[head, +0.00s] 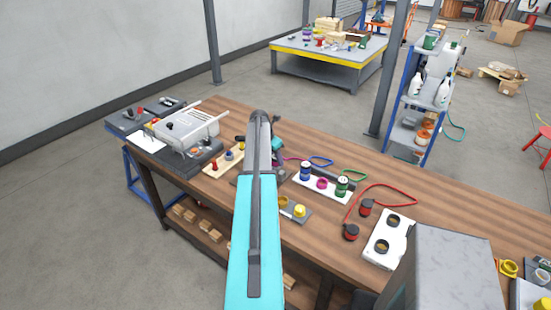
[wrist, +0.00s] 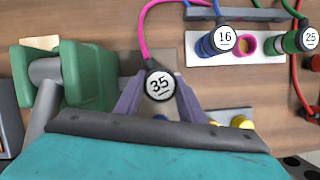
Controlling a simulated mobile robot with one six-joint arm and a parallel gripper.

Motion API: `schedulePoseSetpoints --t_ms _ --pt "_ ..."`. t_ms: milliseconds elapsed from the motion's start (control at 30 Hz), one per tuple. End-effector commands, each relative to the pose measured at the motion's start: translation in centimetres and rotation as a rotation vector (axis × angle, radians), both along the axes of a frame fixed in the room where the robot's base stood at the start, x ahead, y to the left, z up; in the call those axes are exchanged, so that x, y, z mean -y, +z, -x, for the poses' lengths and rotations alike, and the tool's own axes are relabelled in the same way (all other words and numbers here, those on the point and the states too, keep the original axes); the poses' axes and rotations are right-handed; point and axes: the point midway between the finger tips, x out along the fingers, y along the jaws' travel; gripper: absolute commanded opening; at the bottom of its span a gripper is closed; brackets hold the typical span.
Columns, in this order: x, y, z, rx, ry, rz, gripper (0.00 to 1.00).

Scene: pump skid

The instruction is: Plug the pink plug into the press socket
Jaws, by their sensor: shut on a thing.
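The pink plug (wrist: 160,84) has a white cap marked 35 and a pink cable (wrist: 144,38). It is between the fingers of my gripper (wrist: 160,95), which is shut on it, cap facing the wrist camera. Its lower end is hidden. In the head view my teal arm hides the gripper and plug; the pink cable (head: 291,158) shows to the right. A white strip (head: 330,192) holds a blue plug (head: 305,172) and a green plug (head: 342,187), with an empty pink ring (head: 322,183) between them. I cannot tell which socket is the press socket.
A green two-part fixture (wrist: 85,75) stands left of my gripper. Yellow caps (head: 299,210) sit on a grey block close by. Red plugs (head: 366,207) and a white box with round openings (head: 388,235) stand on the right. A wooden block with knobs (head: 222,161) is left.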

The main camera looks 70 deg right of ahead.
Motion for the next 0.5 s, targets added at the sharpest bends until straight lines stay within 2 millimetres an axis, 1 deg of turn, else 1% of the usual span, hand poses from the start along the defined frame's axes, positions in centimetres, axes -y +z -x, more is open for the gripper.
schedulePoseSetpoints --t_ms 500 --pt "0.01 -0.71 -0.01 0.0 0.0 0.0 0.05"
